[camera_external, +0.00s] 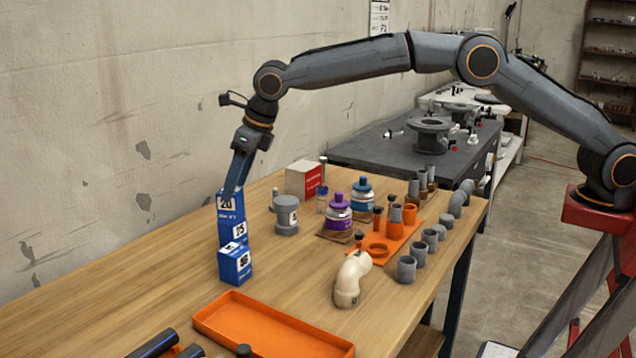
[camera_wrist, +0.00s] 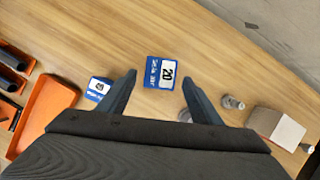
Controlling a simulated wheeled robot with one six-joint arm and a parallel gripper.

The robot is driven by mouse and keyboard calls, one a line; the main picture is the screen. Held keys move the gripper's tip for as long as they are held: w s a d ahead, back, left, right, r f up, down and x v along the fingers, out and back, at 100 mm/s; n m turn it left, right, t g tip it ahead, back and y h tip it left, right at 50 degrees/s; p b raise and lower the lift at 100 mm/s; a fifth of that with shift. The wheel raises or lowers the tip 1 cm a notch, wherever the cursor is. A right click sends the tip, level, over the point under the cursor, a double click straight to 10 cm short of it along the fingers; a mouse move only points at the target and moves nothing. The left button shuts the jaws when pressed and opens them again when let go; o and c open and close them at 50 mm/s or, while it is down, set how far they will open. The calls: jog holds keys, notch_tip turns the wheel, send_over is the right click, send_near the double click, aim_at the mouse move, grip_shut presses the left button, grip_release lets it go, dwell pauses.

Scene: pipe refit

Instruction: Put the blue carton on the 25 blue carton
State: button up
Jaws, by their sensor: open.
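A blue carton marked 20 (camera_external: 230,204) sits on top of the blue carton marked 25 (camera_external: 232,231) near the wall side of the table. In the wrist view the 20 carton (camera_wrist: 163,73) shows between and just beyond my fingertips. My gripper (camera_external: 233,188) is open and points down at the top of this stack; I cannot tell whether it touches the carton. Another blue carton (camera_external: 235,264) stands close in front of the stack, its number too small to read surely. It also shows left of my fingers in the wrist view (camera_wrist: 98,88). The 25 carton is hidden there.
An orange tray (camera_external: 270,330) lies at the front, with dark pipes (camera_external: 155,345) beside it. A grey fitting (camera_external: 286,215), a white and red box (camera_external: 303,179), bottles (camera_external: 338,212) and a beige elbow (camera_external: 352,280) stand to the right. Bare wood surrounds the cartons.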

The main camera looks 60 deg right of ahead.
jog(key=a+v, duration=0.1)
jog(key=v, duration=0.5)
jog(key=shift+d+r+b, duration=0.2)
jog(key=shift+d+b, duration=0.1)
jog(key=shift+d, duration=0.2)
jog(key=shift+s+d, duration=0.1)
